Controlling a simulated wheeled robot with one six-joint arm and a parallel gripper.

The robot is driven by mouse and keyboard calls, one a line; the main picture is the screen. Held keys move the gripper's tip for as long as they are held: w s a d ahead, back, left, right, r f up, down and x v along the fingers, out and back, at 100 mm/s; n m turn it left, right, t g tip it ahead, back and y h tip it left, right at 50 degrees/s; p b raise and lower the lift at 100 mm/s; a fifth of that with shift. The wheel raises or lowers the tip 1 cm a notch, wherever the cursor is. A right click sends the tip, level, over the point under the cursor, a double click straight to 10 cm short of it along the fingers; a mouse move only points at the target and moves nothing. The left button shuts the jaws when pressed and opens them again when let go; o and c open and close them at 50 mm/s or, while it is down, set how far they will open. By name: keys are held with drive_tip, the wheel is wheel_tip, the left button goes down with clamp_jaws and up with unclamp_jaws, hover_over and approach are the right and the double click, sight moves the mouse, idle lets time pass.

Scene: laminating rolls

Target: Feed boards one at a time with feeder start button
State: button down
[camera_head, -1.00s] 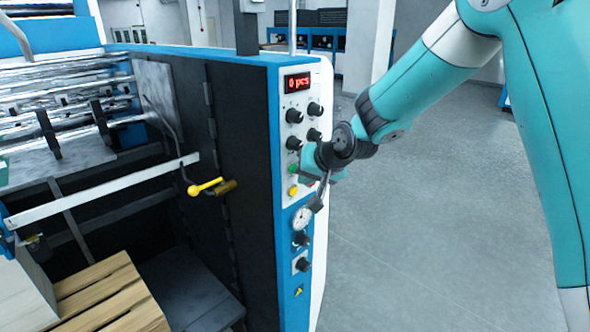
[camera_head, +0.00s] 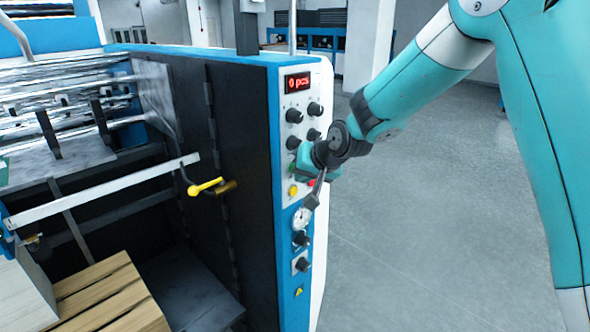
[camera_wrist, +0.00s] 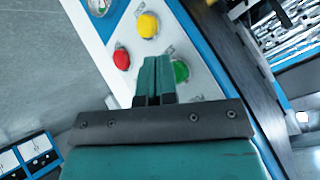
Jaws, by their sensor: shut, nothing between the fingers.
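The feeder's control panel (camera_head: 299,110) is on the end of the machine, and its red display (camera_head: 298,82) reads "0 pcs". In the wrist view a green button (camera_wrist: 181,71), a red button (camera_wrist: 121,59) and a yellow button (camera_wrist: 148,25) show on it. My gripper (camera_wrist: 157,60) is shut and empty, its tips between the red and green buttons and close beside the green one. I cannot tell whether they touch the panel. A stack of pale boards (camera_head: 25,290) is at the lower left.
Black knobs (camera_head: 294,116) are above my gripper, and a gauge (camera_head: 301,217) and more knobs are below it. A yellow-handled lever (camera_head: 205,187) is on the machine's side. A wooden pallet (camera_head: 100,290) is at the lower left. The floor (camera_head: 430,230) on the right is clear.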

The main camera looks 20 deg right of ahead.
drive_tip(key=shift+w+a, duration=0.2)
drive_tip(key=shift+w, duration=0.1)
drive_tip(key=shift+s+d, duration=0.1)
drive_tip(key=shift+s, duration=0.05)
idle(0.5)
drive_tip(key=shift+s+d+b, duration=0.3)
drive_tip(key=shift+s+d, duration=0.05)
drive_tip(key=shift+s, duration=0.2)
